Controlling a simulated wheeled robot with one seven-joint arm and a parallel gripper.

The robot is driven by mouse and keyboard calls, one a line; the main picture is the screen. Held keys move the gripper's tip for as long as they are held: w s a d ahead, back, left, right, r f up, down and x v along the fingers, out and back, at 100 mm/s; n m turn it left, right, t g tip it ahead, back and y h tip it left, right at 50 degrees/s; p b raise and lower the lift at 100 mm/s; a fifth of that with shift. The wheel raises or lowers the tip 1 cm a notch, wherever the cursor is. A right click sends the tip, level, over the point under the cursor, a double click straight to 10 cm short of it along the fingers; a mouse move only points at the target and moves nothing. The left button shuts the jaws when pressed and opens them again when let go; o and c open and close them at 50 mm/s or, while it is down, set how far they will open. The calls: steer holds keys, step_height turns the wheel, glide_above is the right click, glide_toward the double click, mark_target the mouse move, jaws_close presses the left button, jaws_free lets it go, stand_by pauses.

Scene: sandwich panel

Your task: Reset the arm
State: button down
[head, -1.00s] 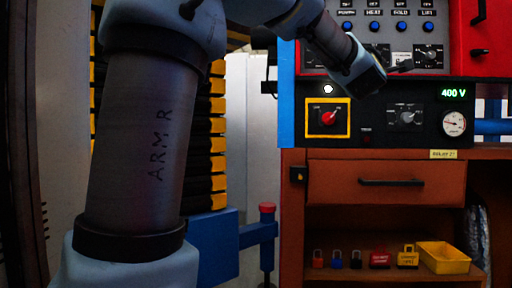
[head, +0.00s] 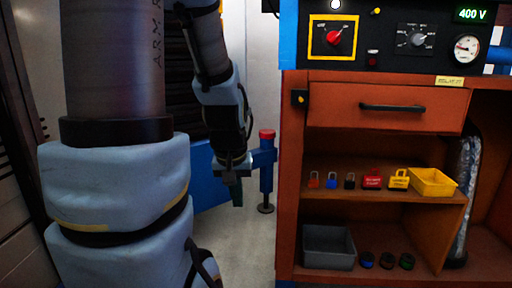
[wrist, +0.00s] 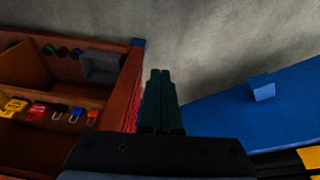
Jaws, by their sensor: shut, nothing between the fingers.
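My gripper (head: 236,192) hangs pointing down at the end of my folded arm, left of the brown cabinet in the head view. In the wrist view my gripper (wrist: 161,78) shows its two dark green fingers side by side, shut and empty. It points down over the grey floor, between the cabinet and a blue structure. It touches nothing that I can see.
The brown cabinet (head: 291,180) has a drawer (head: 385,105) and open shelves with padlocks, a yellow tray (head: 433,183) and a grey bin (head: 329,248). A blue frame with a red-capped post (head: 267,170) stands close to my gripper. Floor shows between post and cabinet.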

steer(key=s+a+f+g, duration=0.1)
steer(key=s+a+f, duration=0.1)
steer(key=s, duration=0.1)
step_height(320, 180, up, 16)
steer(key=p, duration=1.5)
steer(key=shift+s+f+m, duration=0.2)
steer(key=shift+m, duration=0.1)
